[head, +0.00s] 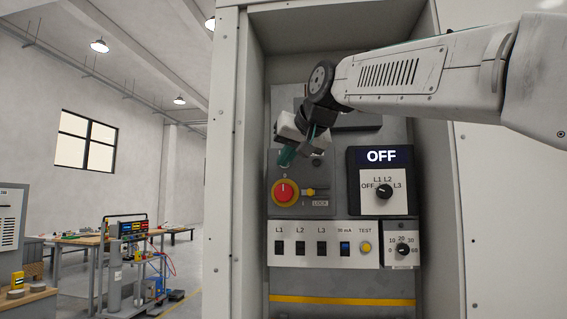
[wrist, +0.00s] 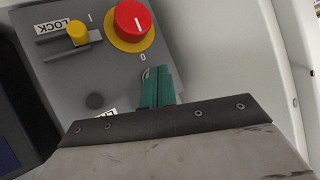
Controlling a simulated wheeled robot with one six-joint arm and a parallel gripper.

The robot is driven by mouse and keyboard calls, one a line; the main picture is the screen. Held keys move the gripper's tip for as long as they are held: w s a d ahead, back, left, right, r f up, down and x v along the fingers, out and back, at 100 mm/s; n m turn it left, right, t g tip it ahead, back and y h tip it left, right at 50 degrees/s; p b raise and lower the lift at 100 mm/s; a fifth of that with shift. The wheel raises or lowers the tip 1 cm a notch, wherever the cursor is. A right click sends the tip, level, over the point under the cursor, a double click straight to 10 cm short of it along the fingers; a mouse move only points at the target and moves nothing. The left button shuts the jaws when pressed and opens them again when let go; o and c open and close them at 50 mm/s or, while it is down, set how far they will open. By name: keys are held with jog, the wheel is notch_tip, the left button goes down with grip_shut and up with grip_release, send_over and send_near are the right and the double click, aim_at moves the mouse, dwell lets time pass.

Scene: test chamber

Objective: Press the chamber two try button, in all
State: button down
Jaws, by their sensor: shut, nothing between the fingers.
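A yellow round button (head: 365,247) labelled TEST sits on the white strip low in the cabinet, right of a blue switch (head: 345,248) marked 30 mA. I see no label reading "try" or "chamber two". My gripper (head: 287,156) is up and left of this button, in front of the grey panel above the red knob (head: 285,191). Its green fingers are shut and empty. In the wrist view the fingertips (wrist: 159,72) point at the panel just beside the red knob (wrist: 130,20); a small round metal part beside them is half hidden. The TEST button is not in the wrist view.
A yellow slider (head: 308,192) marked LOCK is right of the red knob. A selector box (head: 381,156) reading OFF juts out at right. Black switches L1, L2, L3 (head: 300,248) and a dial (head: 403,249) share the lower strip. The cabinet's side wall (head: 232,120) stands left.

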jog(key=shift+s, duration=0.1)
dwell(0.3)
jog(key=shift+s+a, duration=0.1)
jog(key=shift+s, duration=0.7)
jog(key=shift+s+a, duration=0.15)
jog(key=shift+s, duration=1.1)
jog(key=shift+s+a, duration=0.1)
jog(key=shift+s, duration=1.15)
jog(key=s+d+f+g+h, duration=0.1)
jog(key=s+d+f+g, duration=0.15)
jog(key=f, duration=0.45)
jog(key=s+d+f+g+h, duration=0.1)
jog(key=s+d+f+h, duration=0.1)
jog(key=d+f, duration=0.35)
jog(key=s+d+f+g+h, duration=0.1)
jog(key=s+d+f, duration=0.1)
jog(key=f, duration=0.6)
jog(key=s+d+f+m+g+h, duration=0.1)
jog(key=s+d+f+g, duration=0.1)
jog(key=s+d+f, duration=0.8)
jog(key=s+d+f+m+g+h, duration=0.1)
jog(key=s+d+f+m+g, duration=0.1)
jog(key=s+d+f, duration=0.8)
jog(key=s+f+g, duration=0.1)
jog(key=s+f, duration=0.2)
jog(key=s, duration=0.1)
jog(key=shift+s+f+m+h, duration=0.15)
jog(key=shift+s+m+h, duration=0.15)
jog(key=shift+s, duration=0.1)
